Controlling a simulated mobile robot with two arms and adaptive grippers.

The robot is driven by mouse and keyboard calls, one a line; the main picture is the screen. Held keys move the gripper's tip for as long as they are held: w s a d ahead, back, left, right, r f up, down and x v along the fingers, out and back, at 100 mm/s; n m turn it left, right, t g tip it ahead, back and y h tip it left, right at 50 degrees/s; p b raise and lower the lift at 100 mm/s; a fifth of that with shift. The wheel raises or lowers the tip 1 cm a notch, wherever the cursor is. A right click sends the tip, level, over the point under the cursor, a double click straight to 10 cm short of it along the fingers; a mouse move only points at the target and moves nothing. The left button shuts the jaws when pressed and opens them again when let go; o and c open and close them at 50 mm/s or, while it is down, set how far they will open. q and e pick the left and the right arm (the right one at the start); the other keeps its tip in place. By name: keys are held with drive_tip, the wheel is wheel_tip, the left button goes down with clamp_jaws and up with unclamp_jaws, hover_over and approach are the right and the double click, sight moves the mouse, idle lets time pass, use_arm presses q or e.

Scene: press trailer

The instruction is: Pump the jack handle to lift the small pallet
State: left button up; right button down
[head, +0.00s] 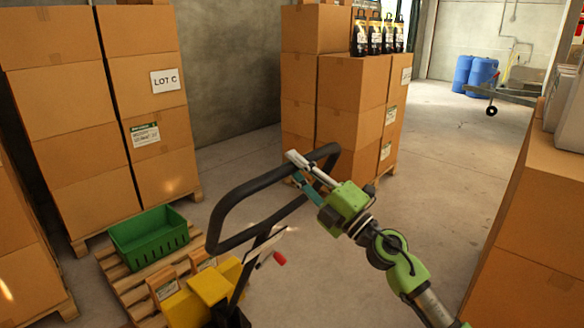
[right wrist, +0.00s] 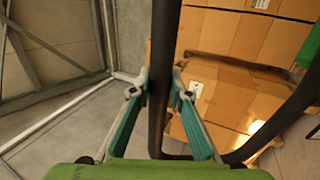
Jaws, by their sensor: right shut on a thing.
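The black loop handle (head: 252,187) of the yellow pallet jack (head: 208,287) stands tilted in the middle of the head view. My right gripper (head: 305,173) is shut on the right side of the handle loop. In the right wrist view, the black handle bar (right wrist: 164,75) runs between the two teal-padded fingers of my right gripper (right wrist: 163,95). A small wooden pallet (head: 118,274) lies at the lower left, with a green crate (head: 150,240) and small boxes on it. The jack's forks are hidden. My left gripper is out of view.
Tall stacks of cardboard boxes (head: 62,103) stand at the left. Another box stack (head: 350,85) with black bottles on top stands behind the handle. Boxes (head: 535,215) close off the right side.

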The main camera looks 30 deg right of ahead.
drive_tip(key=c, duration=1.9)
unclamp_jaws()
drive_tip(key=shift+w, duration=0.1)
drive_tip(key=v, duration=1.2)
